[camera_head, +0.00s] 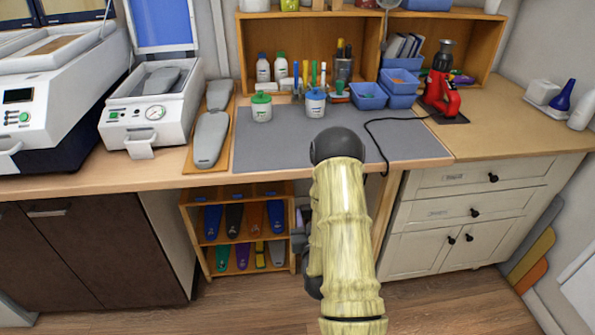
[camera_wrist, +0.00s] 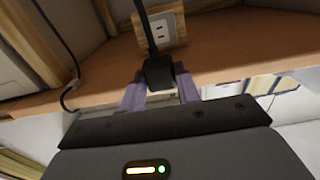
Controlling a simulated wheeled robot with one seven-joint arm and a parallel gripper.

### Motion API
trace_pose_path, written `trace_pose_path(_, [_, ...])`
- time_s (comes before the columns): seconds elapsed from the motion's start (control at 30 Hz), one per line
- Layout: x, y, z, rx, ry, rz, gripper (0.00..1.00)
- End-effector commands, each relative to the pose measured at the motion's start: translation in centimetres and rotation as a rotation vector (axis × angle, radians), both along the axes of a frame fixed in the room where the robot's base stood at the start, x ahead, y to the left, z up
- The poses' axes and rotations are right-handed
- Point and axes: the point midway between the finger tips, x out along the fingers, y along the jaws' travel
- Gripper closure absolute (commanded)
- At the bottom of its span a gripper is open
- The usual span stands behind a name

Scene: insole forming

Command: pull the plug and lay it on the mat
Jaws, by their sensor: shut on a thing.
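In the wrist view the black plug (camera_wrist: 158,73) sits between the two purple fingers of my gripper (camera_wrist: 160,90), which is shut on it. Its black cord rises from the plug toward the top of the picture. A light outlet (camera_wrist: 168,27) on a wooden block is behind the plug, with bare slots showing. The plug looks apart from the outlet, though its prongs are hidden. In the head view my arm hides the gripper and the plug. The grey mat (camera_head: 285,150) lies on the bench top, with the cord (camera_head: 368,128) crossing its right part and dropping over the front edge.
A red device (camera_head: 441,88) stands right of the mat. Two lidded jars (camera_head: 261,108) (camera_head: 315,103) stand on the mat's back part, near blue bins (camera_head: 368,96). A grey insole form (camera_head: 210,138) lies at left. The mat's front left is clear.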

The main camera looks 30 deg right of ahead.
Motion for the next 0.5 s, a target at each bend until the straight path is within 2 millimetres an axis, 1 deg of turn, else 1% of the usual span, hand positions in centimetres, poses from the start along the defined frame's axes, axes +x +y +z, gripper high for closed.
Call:
trace_pose_path(0.03, [0.0, 0.0, 0.6, -0.001, -0.002, 0.000, 1.00])
trace_pose_path(0.1, [0.0, 0.0, 1.1, -0.001, -0.002, 0.000, 1.00])
trace_pose_path(0.5, [0.0, 0.0, 3.7, 0.000, 0.000, 0.000, 1.00])
